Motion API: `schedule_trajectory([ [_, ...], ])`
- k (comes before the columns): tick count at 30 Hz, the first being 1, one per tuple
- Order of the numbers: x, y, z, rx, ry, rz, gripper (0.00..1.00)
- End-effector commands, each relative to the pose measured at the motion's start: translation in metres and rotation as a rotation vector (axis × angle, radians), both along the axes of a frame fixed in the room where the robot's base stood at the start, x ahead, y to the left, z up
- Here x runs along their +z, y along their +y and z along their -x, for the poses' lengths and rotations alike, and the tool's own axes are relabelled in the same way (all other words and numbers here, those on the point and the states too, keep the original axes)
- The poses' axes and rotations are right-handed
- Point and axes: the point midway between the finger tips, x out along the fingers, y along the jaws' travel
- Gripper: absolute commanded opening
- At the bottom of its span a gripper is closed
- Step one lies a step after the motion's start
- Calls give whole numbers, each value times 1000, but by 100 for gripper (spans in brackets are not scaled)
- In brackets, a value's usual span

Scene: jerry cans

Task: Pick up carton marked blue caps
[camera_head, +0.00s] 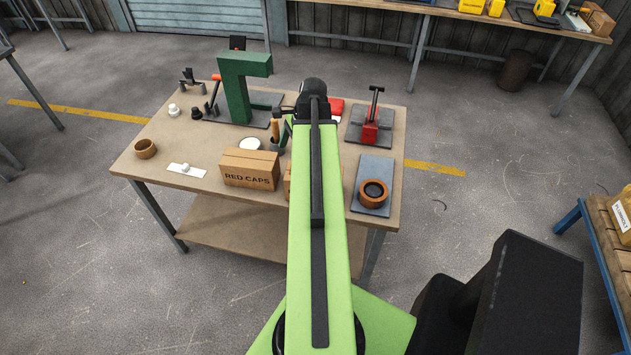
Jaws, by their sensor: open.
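A cardboard carton (250,168) marked RED CAPS stands near the front edge of the workbench, left of my arm. A second carton (288,184) stands just right of it. The words blue caps are not visible anywhere. My gripper (290,108) is at the far end of my arm, over the back part of the bench, beyond the cartons. It is open, though its fingers are mostly hidden behind the arm's end.
A green C-shaped press frame (238,88) stands at the bench's back. A red tool on a grey plate (371,127) and a brown ring on a slate plate (374,192) are right of my arm.

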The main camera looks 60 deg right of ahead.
Motion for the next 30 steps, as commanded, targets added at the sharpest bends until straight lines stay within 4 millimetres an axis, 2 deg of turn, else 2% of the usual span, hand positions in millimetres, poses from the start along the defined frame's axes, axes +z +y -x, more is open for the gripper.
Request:
schedule_trajectory([
  [1,7,-26,27,-135,-3,-29,100],
  [3,11,-51,58,-298,-5,-67,100],
  [6,15,-72,89,-454,-11,-106,100],
  [9,16,-81,104,-527,-14,-127,100],
  [14,14,-82,106,-541,-14,-131,100],
  [17,4,-81,103,-540,-14,-130,100],
  [30,-84,-67,72,-537,-14,-129,100],
])
